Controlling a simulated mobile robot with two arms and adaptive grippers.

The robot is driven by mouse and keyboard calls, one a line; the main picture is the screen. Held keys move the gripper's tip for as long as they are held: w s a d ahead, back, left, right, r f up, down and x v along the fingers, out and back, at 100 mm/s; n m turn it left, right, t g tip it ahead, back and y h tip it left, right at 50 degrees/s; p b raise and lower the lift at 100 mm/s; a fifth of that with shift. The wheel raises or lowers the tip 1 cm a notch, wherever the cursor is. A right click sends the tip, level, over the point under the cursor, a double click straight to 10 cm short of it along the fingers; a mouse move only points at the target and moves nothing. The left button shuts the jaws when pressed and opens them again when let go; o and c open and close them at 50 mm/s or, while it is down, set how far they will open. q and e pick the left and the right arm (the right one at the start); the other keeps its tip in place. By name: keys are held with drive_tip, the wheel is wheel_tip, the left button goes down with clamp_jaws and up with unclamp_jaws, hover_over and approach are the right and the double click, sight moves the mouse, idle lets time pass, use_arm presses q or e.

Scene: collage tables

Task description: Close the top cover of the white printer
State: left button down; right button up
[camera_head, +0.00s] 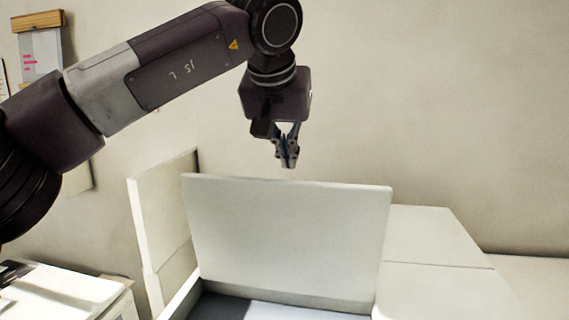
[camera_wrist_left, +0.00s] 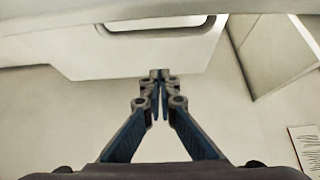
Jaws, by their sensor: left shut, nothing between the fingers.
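The white printer (camera_head: 435,240) stands at the lower middle and right of the head view. Its top cover (camera_head: 285,235) is raised, standing nearly upright with its broad face toward me. My left gripper (camera_head: 289,164) points down just above the cover's top edge, and appears to be behind it. Its fingers are shut with nothing between them. The left wrist view shows the closed fingertips (camera_wrist_left: 159,74) near a pale panel with a slot-like recess (camera_wrist_left: 155,25). I cannot tell whether they touch it. My right gripper is in neither view.
A second upright white panel (camera_head: 160,220) stands left of the cover. A white object (camera_head: 65,290) is at the lower left. A clipboard (camera_head: 42,50) hangs on the pale wall (camera_head: 430,90) at the upper left. The space above the printer's right side is clear.

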use_arm(q)
drive_tip(key=s, duration=0.2)
drive_tip(key=s+a+f, duration=0.1)
drive_tip(key=shift+s+f, duration=0.1)
drive_tip(key=shift+s, duration=0.25)
drive_tip(key=shift+w+d+f, duration=0.1)
drive_tip(key=shift+d+f, duration=0.05)
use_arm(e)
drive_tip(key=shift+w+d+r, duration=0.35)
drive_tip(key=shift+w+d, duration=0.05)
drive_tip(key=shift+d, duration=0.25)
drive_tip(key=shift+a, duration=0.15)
